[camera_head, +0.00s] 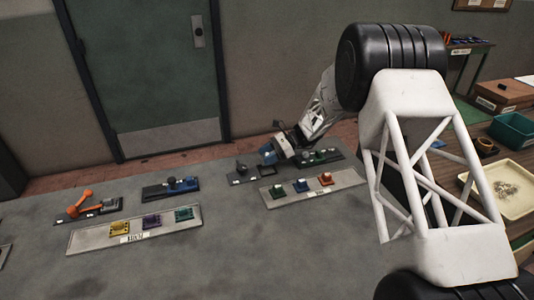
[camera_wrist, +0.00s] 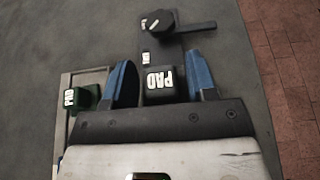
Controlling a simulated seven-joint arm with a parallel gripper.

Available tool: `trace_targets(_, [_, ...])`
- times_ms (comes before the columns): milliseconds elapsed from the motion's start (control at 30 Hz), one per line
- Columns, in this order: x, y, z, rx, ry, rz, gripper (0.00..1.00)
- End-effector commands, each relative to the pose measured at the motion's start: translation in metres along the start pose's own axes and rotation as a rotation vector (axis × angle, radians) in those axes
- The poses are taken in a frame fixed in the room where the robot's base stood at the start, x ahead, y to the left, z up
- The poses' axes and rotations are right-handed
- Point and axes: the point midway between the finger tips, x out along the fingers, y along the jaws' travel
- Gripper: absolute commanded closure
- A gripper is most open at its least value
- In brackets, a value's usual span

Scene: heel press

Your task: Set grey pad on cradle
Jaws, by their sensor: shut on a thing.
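My gripper (camera_wrist: 162,88) has its two blue fingers on either side of a dark grey pad (camera_wrist: 158,85) marked PAD and is shut on it. In the head view my gripper (camera_head: 270,154) is low over the back of the table, and the pad is not clearly visible there. The pad lies over or at the near end of a dark base plate (camera_wrist: 176,50) with a black round knob (camera_wrist: 160,22). This plate also shows in the head view (camera_head: 262,178). I cannot tell whether the pad touches the plate or which part is the cradle.
A pale tray (camera_head: 345,183) with green, blue and orange pads lies in front. Another pale tray (camera_head: 100,239) holds yellow, purple and teal pads. Other dark bases stand at left, one with an orange lever (camera_head: 82,203), one with a blue part (camera_head: 180,184). Bare table lies in front.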

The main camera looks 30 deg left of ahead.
Motion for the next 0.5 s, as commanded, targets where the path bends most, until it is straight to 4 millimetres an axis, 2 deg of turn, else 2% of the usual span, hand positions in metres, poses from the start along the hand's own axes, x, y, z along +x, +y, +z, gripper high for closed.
trace_targets(500, [0.011, 0.0, -0.027, 0.0, 0.0, 0.0, 0.72])
